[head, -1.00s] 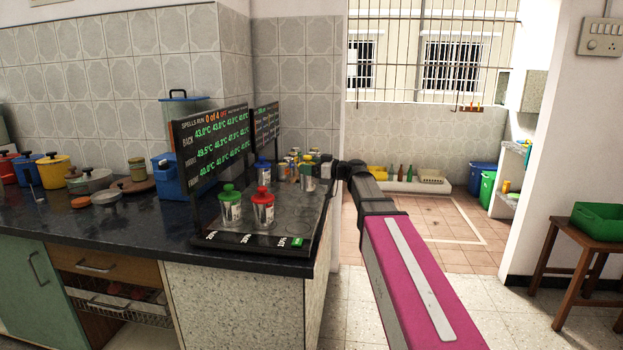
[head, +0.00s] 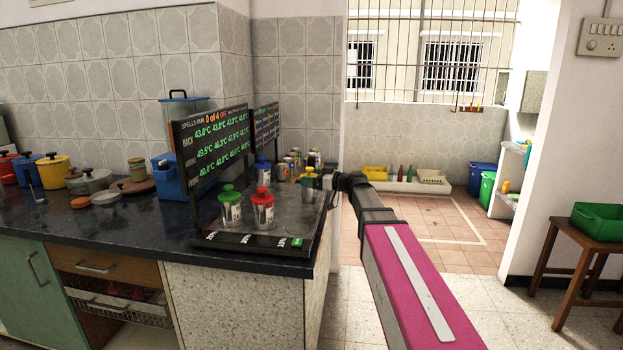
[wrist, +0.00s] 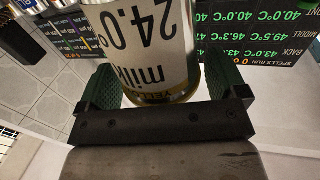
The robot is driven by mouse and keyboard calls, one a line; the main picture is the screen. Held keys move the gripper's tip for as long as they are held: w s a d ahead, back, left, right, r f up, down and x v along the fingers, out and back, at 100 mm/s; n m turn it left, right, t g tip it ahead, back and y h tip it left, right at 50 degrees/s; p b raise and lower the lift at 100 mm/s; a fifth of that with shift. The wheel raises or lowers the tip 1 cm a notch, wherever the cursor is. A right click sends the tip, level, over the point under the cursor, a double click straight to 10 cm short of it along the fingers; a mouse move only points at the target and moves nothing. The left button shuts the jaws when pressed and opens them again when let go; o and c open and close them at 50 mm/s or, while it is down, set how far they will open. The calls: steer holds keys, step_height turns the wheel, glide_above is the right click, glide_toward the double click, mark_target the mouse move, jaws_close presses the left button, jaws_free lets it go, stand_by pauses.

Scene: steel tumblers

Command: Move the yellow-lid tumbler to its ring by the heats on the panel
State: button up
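The yellow-lid tumbler (head: 308,182) is a steel cup with a pale label, upright over the back right of the dark hob plate (head: 293,222). My gripper (head: 320,181) is shut on it from the right. In the wrist view the tumbler (wrist: 150,45) sits between both green finger pads, its label reading "milk", "24.0°" and part of "YELLOW". I cannot tell whether its base touches the plate. The panel (head: 212,150) reads "SPELLS RUN 0 of 4", with green temperatures in BACK, MIDDLE and FRONT rows, such as 43.0, 49.5 and 40.0°C. Faint rings mark the plate.
Green-lid (head: 229,210) and red-lid (head: 263,210) tumblers stand at the plate's front left. A blue-lid tumbler (head: 262,171) stands behind. A second panel (head: 266,122) and several jars (head: 293,163) are at the back. The plate's front right is clear.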

mark_target(313, 176)
steer(key=shift+o, duration=0.2)
steer(key=shift+d, duration=0.1)
steer(key=v, duration=1.1)
steer(key=w+a+h, duration=0.1)
steer(key=a, duration=0.1)
steer(key=w+a+r+g+h, duration=0.1)
steer(key=a, duration=0.1)
steer(key=w+a+r+g+h, duration=0.1)
steer(key=a+h, duration=0.1)
steer(key=shift+w+a, duration=0.1)
steer(key=shift+a, duration=0.2)
steer(key=shift+r+x, duration=0.1)
steer(key=shift+x, duration=1.2)
steer(key=shift+r+x, duration=0.15)
steer(key=shift+x, duration=1.2)
steer(key=shift+a, duration=0.1)
steer(key=c, duration=1.2)
steer(key=shift+r, duration=0.15)
